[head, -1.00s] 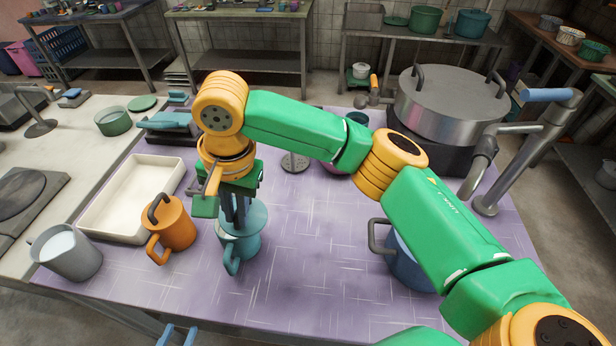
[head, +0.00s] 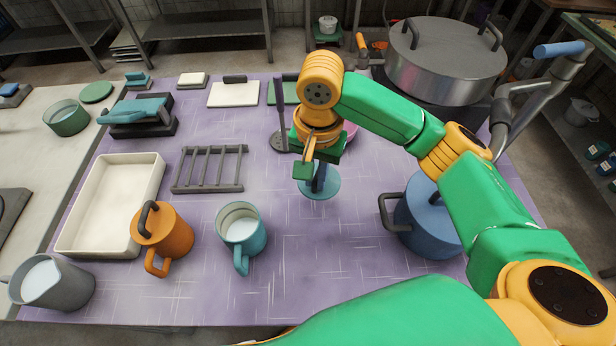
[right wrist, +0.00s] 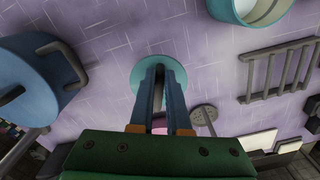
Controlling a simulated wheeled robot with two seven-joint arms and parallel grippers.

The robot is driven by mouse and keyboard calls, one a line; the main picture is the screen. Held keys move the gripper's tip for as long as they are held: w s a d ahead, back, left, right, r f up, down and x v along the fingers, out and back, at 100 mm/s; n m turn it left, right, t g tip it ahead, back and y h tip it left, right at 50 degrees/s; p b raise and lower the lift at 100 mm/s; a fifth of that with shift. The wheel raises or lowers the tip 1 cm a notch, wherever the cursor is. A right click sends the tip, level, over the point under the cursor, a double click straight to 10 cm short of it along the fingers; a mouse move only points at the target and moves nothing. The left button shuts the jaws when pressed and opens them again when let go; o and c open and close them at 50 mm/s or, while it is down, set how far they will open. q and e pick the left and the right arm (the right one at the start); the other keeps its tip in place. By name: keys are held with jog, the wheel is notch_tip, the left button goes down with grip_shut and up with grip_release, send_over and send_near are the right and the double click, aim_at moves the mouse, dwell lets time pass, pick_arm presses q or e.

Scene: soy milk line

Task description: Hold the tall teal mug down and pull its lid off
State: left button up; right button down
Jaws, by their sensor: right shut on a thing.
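The tall teal mug (head: 241,236) stands upright and uncovered on the purple table, left of centre in the head view, with white inside. Part of its rim shows at the top of the right wrist view (right wrist: 243,18). The round teal lid (head: 327,190) is off the mug, to its right. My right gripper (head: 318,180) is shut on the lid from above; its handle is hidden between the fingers. In the right wrist view the lid's disc (right wrist: 139,82) shows beyond the fingertips (right wrist: 162,72). I cannot tell how high above the table the lid is. My left gripper is not in view.
An orange lidded mug (head: 170,235) stands left of the teal mug, by a cream tray (head: 70,235). A dark rack (head: 210,187) lies behind. A blue pot (head: 425,225) is to the right. The table in front of the lid is clear.

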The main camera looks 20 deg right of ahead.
jog(key=w+f, duration=0.4)
jog(key=f, duration=0.1)
jog(key=shift+w+f, duration=0.2)
jog(key=shift+w, duration=0.15)
notch_tip(320, 180, down, 2)
jog(key=shift+w+f+p, duration=0.1)
jog(key=shift+f+p, duration=0.15)
jog(key=shift+p, duration=0.35)
jog(key=shift+f, duration=0.45)
jog(key=c, duration=0.9)
grip_release()
jog(key=shift+f, duration=0.1)
